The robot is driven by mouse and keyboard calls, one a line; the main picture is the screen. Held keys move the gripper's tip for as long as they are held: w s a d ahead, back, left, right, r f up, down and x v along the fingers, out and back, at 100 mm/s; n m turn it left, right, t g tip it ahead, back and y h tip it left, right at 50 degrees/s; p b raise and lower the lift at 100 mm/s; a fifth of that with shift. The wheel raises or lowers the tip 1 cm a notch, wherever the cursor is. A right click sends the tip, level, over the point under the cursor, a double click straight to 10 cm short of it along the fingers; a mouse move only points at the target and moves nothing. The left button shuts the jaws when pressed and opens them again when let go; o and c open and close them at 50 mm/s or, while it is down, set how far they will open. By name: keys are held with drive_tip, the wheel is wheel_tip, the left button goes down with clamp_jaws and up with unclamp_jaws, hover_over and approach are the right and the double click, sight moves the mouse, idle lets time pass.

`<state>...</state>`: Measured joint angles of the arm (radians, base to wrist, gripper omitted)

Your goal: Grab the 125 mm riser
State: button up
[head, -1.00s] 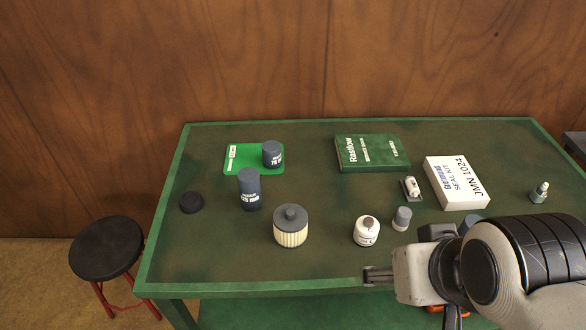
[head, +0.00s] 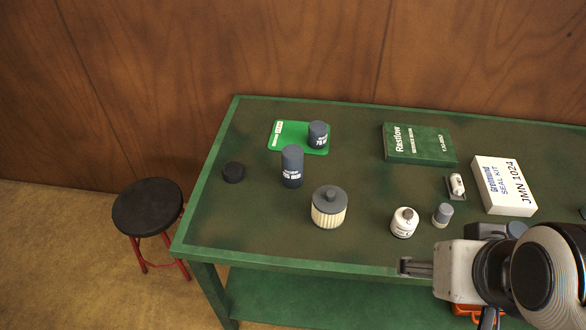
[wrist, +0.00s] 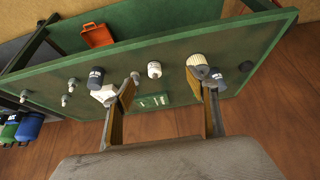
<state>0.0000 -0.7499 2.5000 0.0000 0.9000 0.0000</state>
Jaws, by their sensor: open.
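The 125 mm riser (head: 292,167) is the taller dark blue-grey cylinder with white lettering. It stands upright at the left of the table, just in front of the green mat (head: 284,143). A shorter dark riser marked 75 mm (head: 318,134) stands on that mat. My gripper (head: 405,266) is at the table's front edge, well to the right of the 125 mm riser and apart from it. In the wrist view my gripper (wrist: 174,80) has its fingers spread with nothing between them. There a dark cylinder (wrist: 216,76) shows partly behind one finger; I cannot read its label.
A pleated filter (head: 329,208) and a white bottle (head: 403,222) stand between my gripper and the riser. A black puck (head: 233,172) lies left of the riser. A green book (head: 419,145) and a white seal kit box (head: 503,185) lie further right. A stool (head: 148,207) stands left.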

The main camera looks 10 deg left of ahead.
drive_tip(key=shift+o, duration=0.5)
drive_tip(key=shift+w, duration=0.15)
drive_tip(key=w+a+f+n+t, duration=0.1)
drive_tip(key=w+a+t, duration=0.15)
drive_tip(key=w, duration=1.05)
drive_tip(key=n+t+y, duration=0.3)
drive_tip(key=y, duration=0.1)
approach(296, 165)
drive_tip(key=w+d+r, duration=0.2)
drive_tip(key=d+r, duration=0.2)
drive_tip(key=d, duration=0.2)
drive_tip(key=shift+n+t+y, duration=0.45)
drive_tip(key=shift+n+y, duration=0.05)
drive_tip(key=shift+y, duration=0.3)
drive_tip(key=a+f, duration=0.2)
drive_tip(key=w+a+f, duration=0.1)
drive_tip(key=a+f, duration=0.1)
drive_tip(key=w+a+f, duration=0.1)
drive_tip(key=a+f, duration=0.1)
drive_tip(key=shift+a+f, duration=0.1)
drive_tip(key=shift+f, duration=0.2)
drive_tip(key=shift+a+f, duration=0.45)
drive_tip(key=shift+w, duration=0.15)
drive_tip(key=shift+x, duration=1.2)
